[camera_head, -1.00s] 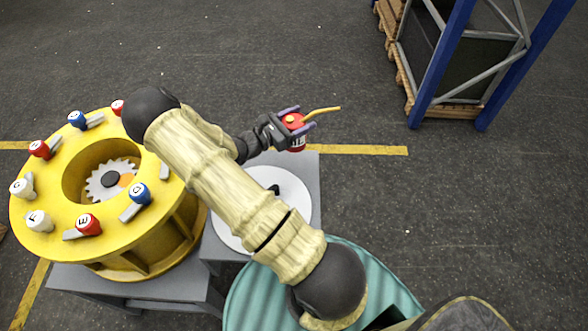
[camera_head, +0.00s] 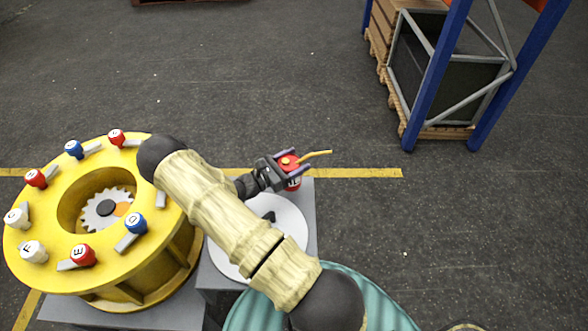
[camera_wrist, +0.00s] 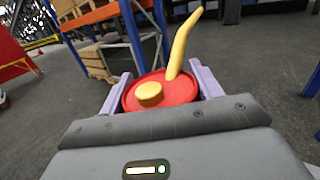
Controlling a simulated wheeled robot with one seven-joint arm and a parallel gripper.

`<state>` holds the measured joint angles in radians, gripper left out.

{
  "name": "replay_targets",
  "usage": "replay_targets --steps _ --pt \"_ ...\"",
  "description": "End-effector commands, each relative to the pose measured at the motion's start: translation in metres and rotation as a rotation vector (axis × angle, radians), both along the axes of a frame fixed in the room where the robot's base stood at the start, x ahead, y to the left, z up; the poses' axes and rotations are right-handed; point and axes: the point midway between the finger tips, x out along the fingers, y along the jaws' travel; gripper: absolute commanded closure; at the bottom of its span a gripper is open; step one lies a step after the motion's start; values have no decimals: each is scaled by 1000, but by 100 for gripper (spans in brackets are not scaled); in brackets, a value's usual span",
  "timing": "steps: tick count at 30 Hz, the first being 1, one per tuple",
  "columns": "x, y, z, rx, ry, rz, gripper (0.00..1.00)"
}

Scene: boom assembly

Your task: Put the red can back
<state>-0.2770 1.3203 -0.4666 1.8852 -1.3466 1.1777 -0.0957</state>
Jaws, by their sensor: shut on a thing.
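The red can (camera_head: 293,181) has a yellow cap and a yellow spout that points right in the head view. My gripper (camera_head: 289,167) is shut on it and holds it upright beyond the far edge of the white disc. In the wrist view the red can (camera_wrist: 162,93) sits between the two purple fingers, with its top, cap and spout showing. Its lower part is hidden there by my gripper body. I cannot tell the gap between the can and the grey stand below it.
A yellow wheel (camera_head: 45,268) with several red, blue and white lettered cylinders stands at left. A white disc (camera_head: 236,262) on a grey stand (camera_head: 306,215) lies under my arm. A blue-posted rack (camera_head: 437,75) with a pallet and dark crate stands back right. The floor (camera_head: 470,210) at right is clear.

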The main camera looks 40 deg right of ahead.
Motion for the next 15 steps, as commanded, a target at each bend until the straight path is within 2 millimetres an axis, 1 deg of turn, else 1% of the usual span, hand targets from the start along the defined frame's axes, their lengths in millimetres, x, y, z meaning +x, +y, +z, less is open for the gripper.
replay_targets --steps 5,12,15 --pt "0 0 -2 -1 1 0 78" --pt "0 0 -31 -1 2 -1 78" --pt "-1 0 -37 0 1 -1 78"
